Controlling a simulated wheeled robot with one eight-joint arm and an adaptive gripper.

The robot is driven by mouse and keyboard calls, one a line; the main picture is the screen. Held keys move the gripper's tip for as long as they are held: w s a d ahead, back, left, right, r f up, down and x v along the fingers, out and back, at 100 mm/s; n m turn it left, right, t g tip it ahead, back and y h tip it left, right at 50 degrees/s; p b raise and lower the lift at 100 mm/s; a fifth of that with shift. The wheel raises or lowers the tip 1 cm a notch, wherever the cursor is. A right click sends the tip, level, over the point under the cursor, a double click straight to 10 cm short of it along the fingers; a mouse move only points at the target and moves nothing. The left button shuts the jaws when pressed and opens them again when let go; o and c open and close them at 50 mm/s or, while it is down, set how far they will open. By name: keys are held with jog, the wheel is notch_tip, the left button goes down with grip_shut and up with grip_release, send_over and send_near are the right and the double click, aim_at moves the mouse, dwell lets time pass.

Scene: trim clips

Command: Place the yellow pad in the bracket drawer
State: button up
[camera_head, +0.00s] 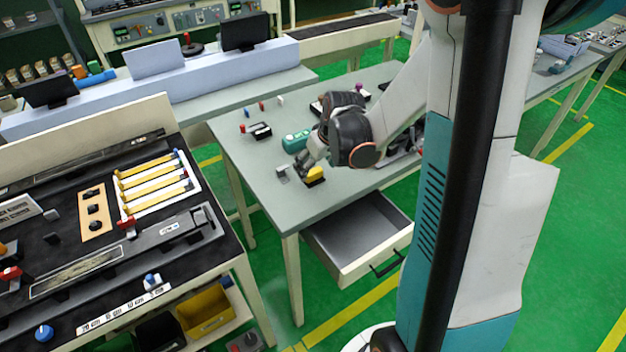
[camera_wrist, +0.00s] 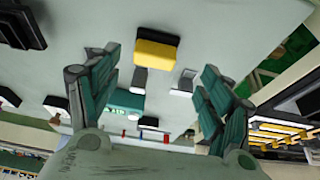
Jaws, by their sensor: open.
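The yellow pad (camera_head: 315,174) sits on a black base on the grey table, near its front edge. It also shows in the wrist view (camera_wrist: 155,54), ahead of and roughly between my fingers.
A small grey metal piece (camera_head: 282,172) lies left of the pad; it also shows in the wrist view (camera_wrist: 183,82). A teal box (camera_head: 297,140) and a black-and-white part (camera_head: 258,131) lie behind. A cluttered workbench (camera_head: 95,208) stands at left. The table's front-left area is clear.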

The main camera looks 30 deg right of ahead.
aim_at(313, 171)
jog(key=shift+d+b+x, duration=0.2)
jog(key=shift+b+x, duration=0.45)
jog(key=shift+x, duration=0.85)
jog(key=shift+d+b+x, duration=0.15)
jog(key=shift+b+x, duration=0.45)
jog(key=shift+x, duration=0.95)
jog(key=shift+w+r, duration=0.15)
jog(key=shift+r, duration=0.05)
jog(key=c, duration=1.2)
jog(key=shift+c, duration=0.2)
